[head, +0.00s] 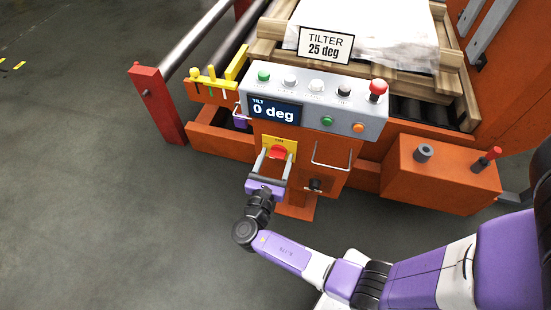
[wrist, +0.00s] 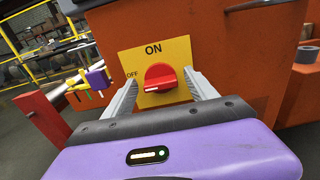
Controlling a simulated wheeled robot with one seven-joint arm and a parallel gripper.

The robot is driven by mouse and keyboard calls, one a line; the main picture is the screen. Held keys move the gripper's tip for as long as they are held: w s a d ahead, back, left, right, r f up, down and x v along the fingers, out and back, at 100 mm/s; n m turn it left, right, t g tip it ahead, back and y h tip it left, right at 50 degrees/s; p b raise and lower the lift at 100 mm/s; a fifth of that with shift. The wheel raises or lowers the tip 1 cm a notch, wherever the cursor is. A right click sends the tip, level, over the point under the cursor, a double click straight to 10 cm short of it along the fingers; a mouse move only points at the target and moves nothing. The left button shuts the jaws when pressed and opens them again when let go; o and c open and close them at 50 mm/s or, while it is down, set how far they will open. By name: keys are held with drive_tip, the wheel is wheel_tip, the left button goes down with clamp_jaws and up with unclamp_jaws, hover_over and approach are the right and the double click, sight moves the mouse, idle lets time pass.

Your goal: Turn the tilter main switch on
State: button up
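The tilter main switch is a red rotary knob (wrist: 160,76) on a yellow plate (wrist: 178,50) marked ON at the top and OFF at the left. The knob's white mark lies nearly level, with its end on the OFF side. In the head view the knob (head: 278,152) sits below the grey control panel (head: 300,112). My gripper (wrist: 163,82) is open, with one finger on each side of the knob. Gaps show between the fingers and the knob in the wrist view; contact is not visible. My gripper (head: 275,160) faces the plate in the head view.
A metal handle (head: 332,155) and a black knob (head: 315,185) are right of the switch. A red post (head: 158,105) stands left. The floor at left is clear.

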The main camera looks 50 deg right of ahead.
drive_tip(key=c, duration=1.2)
drive_tip(key=shift+m, duration=0.4)
drive_tip(key=m+b, duration=0.2)
drive_tip(key=m, duration=0.1)
drive_tip(key=shift+s+f+m, duration=0.1)
drive_tip(key=shift+m, duration=0.3)
drive_tip(key=m+b, duration=0.2)
drive_tip(key=m, duration=0.2)
drive_tip(key=m+b, duration=0.3)
drive_tip(key=m, duration=0.1)
drive_tip(key=m+b, duration=0.2)
drive_tip(key=m, duration=0.3)
drive_tip(key=shift+s+f+b, duration=0.1)
drive_tip(key=shift+f+b, duration=0.15)
drive_tip(key=shift+b, duration=0.1)
drive_tip(key=shift+m, duration=0.3)
